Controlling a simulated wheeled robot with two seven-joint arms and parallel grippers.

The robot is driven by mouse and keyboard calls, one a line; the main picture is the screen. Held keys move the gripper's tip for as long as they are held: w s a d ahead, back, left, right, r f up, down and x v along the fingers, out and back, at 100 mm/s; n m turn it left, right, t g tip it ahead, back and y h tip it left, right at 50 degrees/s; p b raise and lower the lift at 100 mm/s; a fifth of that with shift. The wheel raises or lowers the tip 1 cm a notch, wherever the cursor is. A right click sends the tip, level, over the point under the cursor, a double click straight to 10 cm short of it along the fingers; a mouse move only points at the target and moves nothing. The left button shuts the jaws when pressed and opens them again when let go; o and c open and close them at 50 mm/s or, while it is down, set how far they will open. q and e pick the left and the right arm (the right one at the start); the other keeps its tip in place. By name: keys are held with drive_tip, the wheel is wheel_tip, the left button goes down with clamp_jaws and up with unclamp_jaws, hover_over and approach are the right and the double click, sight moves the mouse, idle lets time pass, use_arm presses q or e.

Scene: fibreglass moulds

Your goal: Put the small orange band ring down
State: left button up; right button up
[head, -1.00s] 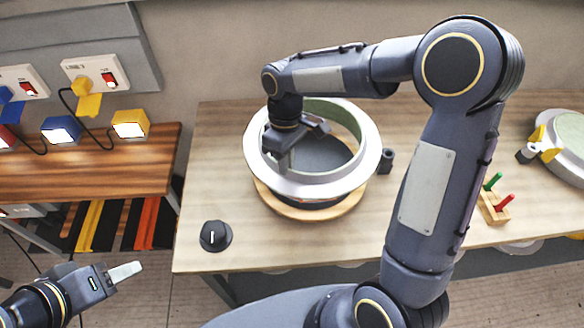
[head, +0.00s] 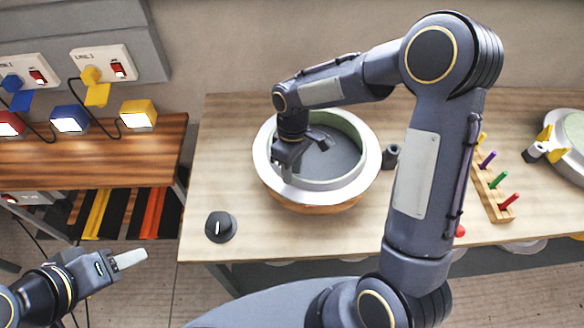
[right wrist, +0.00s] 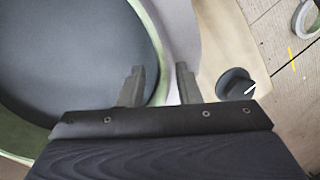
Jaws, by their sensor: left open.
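A white-flanged ring (head: 273,182) with a pale green inner wall stands around a grey disc (head: 335,165) on the table. An orange-brown edge shows beneath its front; I cannot make out a separate orange band. My right gripper (head: 284,166) is at the ring's left side. In the right wrist view its two fingers (right wrist: 160,85) are apart, over the green rim (right wrist: 157,50) and white flange (right wrist: 184,40). Whether they grip the wall I cannot tell. My left gripper (head: 130,259) is open and empty at the lower left, away from the table.
A black knob (head: 221,227) stands at the table's front left, and a small dark cylinder (head: 391,156) right of the ring. A peg rack (head: 490,198) and a green-topped round mould (head: 572,135) are at the right. Bare tabletop (head: 225,150) lies left of the ring.

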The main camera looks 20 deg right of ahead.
wheel_tip(320, 180, up, 11)
drive_tip(key=w, duration=0.2)
drive_tip(key=s+d+r+m+t+y, duration=0.1)
drive_tip(key=s+d+r+m+t, duration=0.1)
drive_tip(key=s+d+r, duration=0.25)
drive_tip(key=s+d+f+m+t+y, duration=0.1)
drive_tip(key=s+m+t, duration=0.4)
drive_tip(key=s, duration=1.1)
drive_tip(key=shift+s+d+f+m+t+y+b, duration=0.25)
drive_tip(key=shift+d+f+m+y, duration=0.2)
drive_tip(key=shift+m, duration=0.95)
